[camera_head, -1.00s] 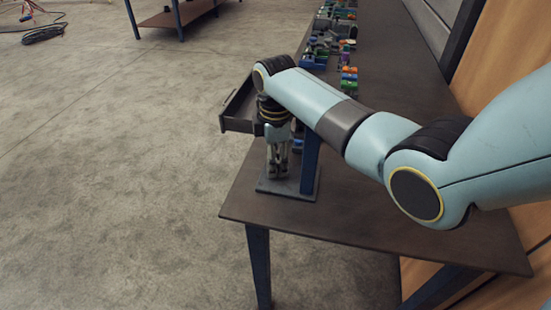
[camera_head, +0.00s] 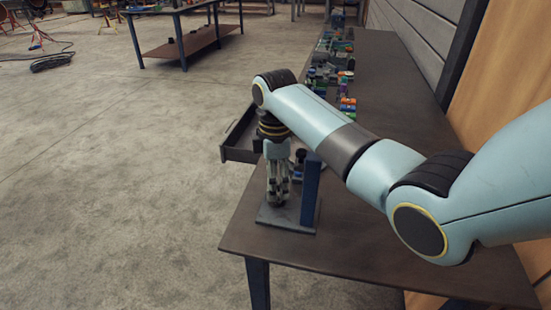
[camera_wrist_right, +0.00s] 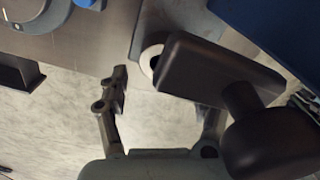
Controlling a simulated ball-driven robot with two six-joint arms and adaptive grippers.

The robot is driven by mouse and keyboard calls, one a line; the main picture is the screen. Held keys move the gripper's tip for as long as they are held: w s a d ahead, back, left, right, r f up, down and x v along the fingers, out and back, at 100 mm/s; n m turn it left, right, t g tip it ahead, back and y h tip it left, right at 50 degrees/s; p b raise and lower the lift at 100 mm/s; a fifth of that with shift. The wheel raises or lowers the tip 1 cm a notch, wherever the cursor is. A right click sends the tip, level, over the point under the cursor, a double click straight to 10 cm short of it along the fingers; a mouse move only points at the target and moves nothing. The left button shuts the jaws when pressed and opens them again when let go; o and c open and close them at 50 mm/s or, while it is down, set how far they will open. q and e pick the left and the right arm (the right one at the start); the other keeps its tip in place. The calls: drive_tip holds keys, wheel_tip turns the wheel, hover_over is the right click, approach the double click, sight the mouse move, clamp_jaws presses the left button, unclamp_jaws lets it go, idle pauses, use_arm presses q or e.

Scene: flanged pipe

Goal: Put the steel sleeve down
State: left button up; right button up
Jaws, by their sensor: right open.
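My right gripper (camera_head: 278,197) points down just above a small grey base plate (camera_head: 270,218) with a blue post (camera_head: 311,190), at the table's near left corner. In the right wrist view my right gripper (camera_wrist_right: 143,80) has its fingers apart. In the head view I cannot make out the sleeve. My left gripper is not in view.
The blue post stands close to the right of my gripper. An open drawer (camera_head: 238,142) sticks out from the table's left side. Several coloured parts (camera_head: 346,104) lie farther back on the brown table (camera_head: 400,110). The table's middle right is clear.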

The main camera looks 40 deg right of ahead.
wheel_tip(320, 180, up, 8)
drive_tip(key=shift+s+a, duration=0.1)
idle(0.7)
